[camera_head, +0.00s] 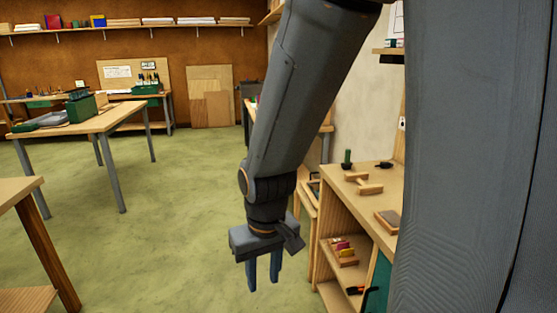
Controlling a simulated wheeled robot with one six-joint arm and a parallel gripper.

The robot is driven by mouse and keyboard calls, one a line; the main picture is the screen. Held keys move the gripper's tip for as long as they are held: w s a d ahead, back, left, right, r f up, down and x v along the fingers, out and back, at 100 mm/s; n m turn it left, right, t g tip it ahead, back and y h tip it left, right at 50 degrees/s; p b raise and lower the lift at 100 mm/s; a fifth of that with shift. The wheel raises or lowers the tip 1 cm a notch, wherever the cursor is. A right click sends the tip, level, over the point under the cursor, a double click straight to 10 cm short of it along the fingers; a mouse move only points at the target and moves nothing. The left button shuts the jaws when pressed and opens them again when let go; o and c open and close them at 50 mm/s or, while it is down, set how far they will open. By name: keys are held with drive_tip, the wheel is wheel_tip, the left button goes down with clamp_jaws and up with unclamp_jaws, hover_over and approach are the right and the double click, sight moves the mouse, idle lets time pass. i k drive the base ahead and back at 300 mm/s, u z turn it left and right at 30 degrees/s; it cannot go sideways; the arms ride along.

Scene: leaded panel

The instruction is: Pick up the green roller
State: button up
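No object in view is clearly the green roller. A small dark green upright object (347,158) stands on the wooden bench top (352,195) at the right, but I cannot tell whether it is a roller. My gripper (263,285) hangs downward in the lower middle of the view, to the left of this bench. Its two fingers are apart with nothing visible between them. My arm and a large grey part at the right hide some of the bench.
A wooden piece (363,184) lies on the right bench, with shelves of coloured items (344,250) below. A table with a green box (85,108) stands at the left. Another table corner (18,191) is near at lower left. The green floor (165,215) between is clear.

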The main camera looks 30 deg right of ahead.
sight(347, 165)
drive_tip(key=i, duration=2.75)
drive_tip(key=z, duration=3.25)
drive_tip(key=i, duration=0.5)
drive_tip(key=u, duration=0.1)
